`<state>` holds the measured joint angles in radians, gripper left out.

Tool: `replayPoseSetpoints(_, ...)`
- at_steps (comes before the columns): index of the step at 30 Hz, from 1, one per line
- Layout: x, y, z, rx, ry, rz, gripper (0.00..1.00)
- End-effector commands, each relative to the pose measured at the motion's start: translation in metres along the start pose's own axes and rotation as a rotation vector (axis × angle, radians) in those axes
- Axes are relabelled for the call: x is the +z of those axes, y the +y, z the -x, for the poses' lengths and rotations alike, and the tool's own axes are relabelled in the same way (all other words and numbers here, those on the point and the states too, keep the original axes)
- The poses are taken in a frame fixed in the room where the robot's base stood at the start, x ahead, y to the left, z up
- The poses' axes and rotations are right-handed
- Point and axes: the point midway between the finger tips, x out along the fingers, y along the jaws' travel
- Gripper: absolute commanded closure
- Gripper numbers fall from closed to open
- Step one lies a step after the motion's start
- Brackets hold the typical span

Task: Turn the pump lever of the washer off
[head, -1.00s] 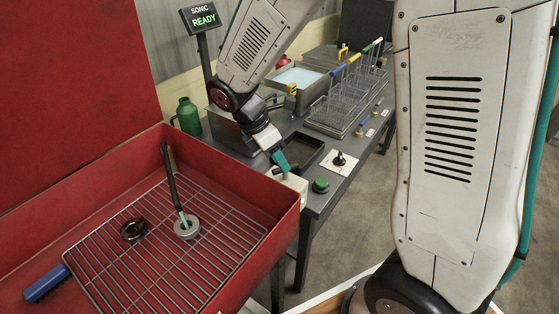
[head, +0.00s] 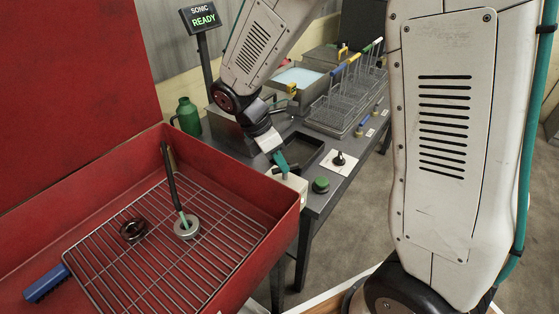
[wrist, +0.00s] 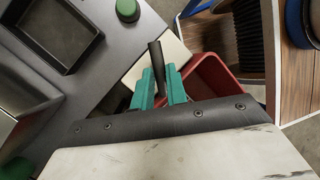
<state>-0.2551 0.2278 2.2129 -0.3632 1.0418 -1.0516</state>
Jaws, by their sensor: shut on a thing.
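The red washer (head: 285,213) is an open basin with a wire rack, at the left of the head view. A cream box (head: 298,184) stands at its right corner. The dark pump lever (wrist: 156,56) sticks out from between my gripper's teal fingers (wrist: 160,86) in the wrist view, over the cream box (wrist: 176,50). My gripper (head: 281,163) is shut on the lever. In the head view the fingers largely hide the lever.
The bench holds a black tray (head: 318,150), a green button (head: 321,185) and a wire rack (head: 345,100). A green bottle (head: 187,117) stands behind.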

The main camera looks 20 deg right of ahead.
Motion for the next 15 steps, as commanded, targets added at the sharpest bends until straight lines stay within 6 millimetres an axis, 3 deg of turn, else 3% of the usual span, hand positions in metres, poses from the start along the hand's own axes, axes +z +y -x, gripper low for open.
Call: replayPoseSetpoints(15,0.0042,0.0055,0.0,-0.159,0.084,-0.387,1.0)
